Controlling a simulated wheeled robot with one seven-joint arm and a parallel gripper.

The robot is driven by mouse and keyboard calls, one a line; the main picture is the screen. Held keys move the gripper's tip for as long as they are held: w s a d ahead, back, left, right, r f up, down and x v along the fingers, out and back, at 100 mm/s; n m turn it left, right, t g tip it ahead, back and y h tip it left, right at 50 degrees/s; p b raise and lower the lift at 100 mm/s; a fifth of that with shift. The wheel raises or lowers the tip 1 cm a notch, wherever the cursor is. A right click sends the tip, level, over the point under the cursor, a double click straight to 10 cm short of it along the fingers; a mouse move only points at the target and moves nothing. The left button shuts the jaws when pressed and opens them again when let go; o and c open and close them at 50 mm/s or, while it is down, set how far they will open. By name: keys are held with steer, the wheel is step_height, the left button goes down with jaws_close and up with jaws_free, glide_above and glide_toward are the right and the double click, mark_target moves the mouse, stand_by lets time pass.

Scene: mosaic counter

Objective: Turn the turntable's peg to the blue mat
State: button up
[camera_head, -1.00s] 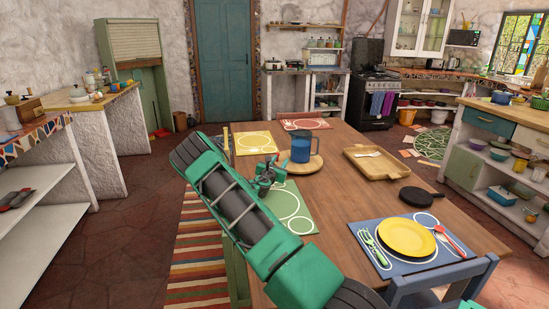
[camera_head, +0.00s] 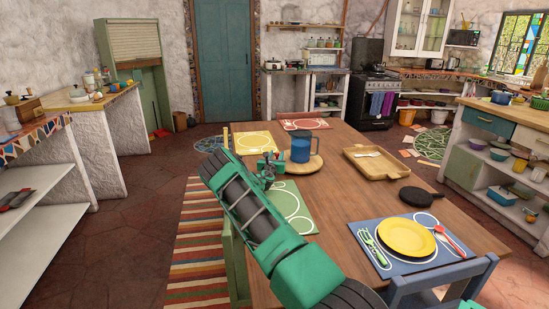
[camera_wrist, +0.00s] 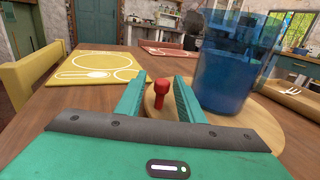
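The wooden turntable (camera_head: 314,168) stands on the table and carries a clear blue pitcher (camera_head: 301,149). In the wrist view the turntable (camera_wrist: 240,131) shows its red, round-headed peg (camera_wrist: 160,92) upright at its near left edge. My gripper (camera_wrist: 159,84) is open, with one finger on each side of the peg and a visible gap to each. The blue mat (camera_head: 408,265) lies at the table's near right, under a yellow plate (camera_head: 406,238).
The pitcher (camera_wrist: 232,62) stands close to my right finger. A yellow mat (camera_head: 253,142), a red mat (camera_head: 304,124) and a green mat (camera_head: 298,222) lie around the turntable. A wooden tray (camera_head: 375,162) and a dark pan (camera_head: 418,196) are to its right.

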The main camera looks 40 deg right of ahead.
steer(key=shift+w+d, duration=0.25)
steer(key=shift+d, duration=0.15)
